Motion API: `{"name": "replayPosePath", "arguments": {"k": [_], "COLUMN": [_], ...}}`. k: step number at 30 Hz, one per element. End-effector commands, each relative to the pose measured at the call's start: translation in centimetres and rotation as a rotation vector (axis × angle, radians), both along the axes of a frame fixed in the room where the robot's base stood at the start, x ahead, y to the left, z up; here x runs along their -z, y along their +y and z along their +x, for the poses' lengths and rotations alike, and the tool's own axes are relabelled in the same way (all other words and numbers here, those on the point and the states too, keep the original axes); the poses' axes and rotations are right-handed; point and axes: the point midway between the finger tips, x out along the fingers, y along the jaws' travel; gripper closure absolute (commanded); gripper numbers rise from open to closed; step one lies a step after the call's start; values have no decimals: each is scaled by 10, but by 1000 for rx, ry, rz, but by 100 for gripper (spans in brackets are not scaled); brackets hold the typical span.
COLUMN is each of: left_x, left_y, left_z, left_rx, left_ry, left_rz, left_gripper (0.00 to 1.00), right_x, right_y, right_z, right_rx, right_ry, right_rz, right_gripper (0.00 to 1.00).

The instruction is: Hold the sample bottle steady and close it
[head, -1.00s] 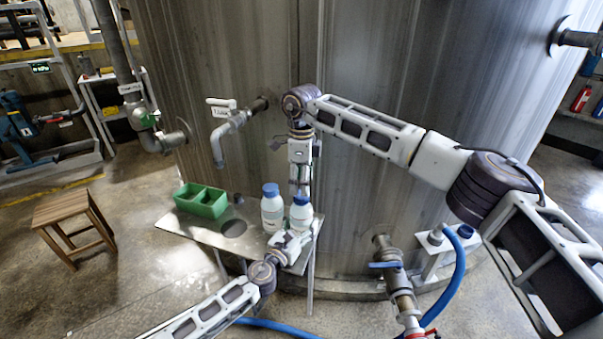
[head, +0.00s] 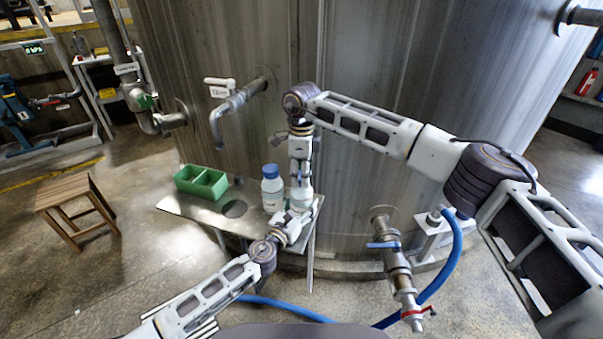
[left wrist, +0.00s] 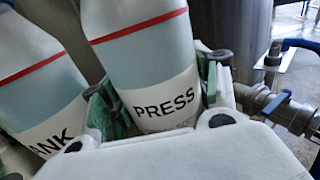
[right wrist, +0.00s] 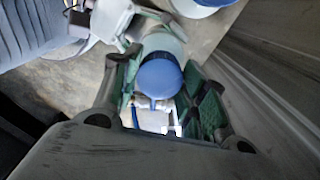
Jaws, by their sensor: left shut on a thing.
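The bottle marked PRESS (left wrist: 165,104) stands between the fingers of my left gripper (left wrist: 160,100), which is shut on its lower body. In the head view this bottle (head: 302,197) stands on the metal shelf (head: 185,207), its top hidden by my right gripper (head: 300,183). In the right wrist view the blue cap (right wrist: 160,76) sits on the bottle top, between the fingers of my right gripper (right wrist: 165,100). Those fingers are open, with small gaps beside the cap. Whether the cap is fully tightened cannot be seen.
A second bottle, its label ending in ANK (left wrist: 38,85), stands close to the left with a blue cap (head: 270,171). The steel tank (head: 370,120) rises behind.

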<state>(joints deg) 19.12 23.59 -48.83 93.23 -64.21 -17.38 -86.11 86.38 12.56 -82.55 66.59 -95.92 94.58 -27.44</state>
Motion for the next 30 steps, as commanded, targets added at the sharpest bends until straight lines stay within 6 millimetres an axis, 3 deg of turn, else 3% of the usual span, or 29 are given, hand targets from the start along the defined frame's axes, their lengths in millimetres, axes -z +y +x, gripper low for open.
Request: {"name": "replayPosePath", "arguments": {"k": [1,6,20,21,26,30], "left_x": [0,0,0,0,0,0], "left_y": [0,0,0,0,0,0], "left_z": [0,0,0,0,0,0], "left_rx": [0,0,0,0,0,0], "left_ry": [0,0,0,0,0,0], "left_rz": [0,1,1,1,1,1], "left_gripper": [100,100,100,100,100,100], "right_x": [0,0,0,0,0,0], "right_y": [0,0,0,0,0,0], "right_z": [0,0,0,0,0,0], "right_rx": [0,0,94,94,93,93], "right_ry": [0,0,-1,-1,0,0], "right_rz": [0,0,0,0,0,0], "right_gripper": [68,90,90,59,38,36]}}
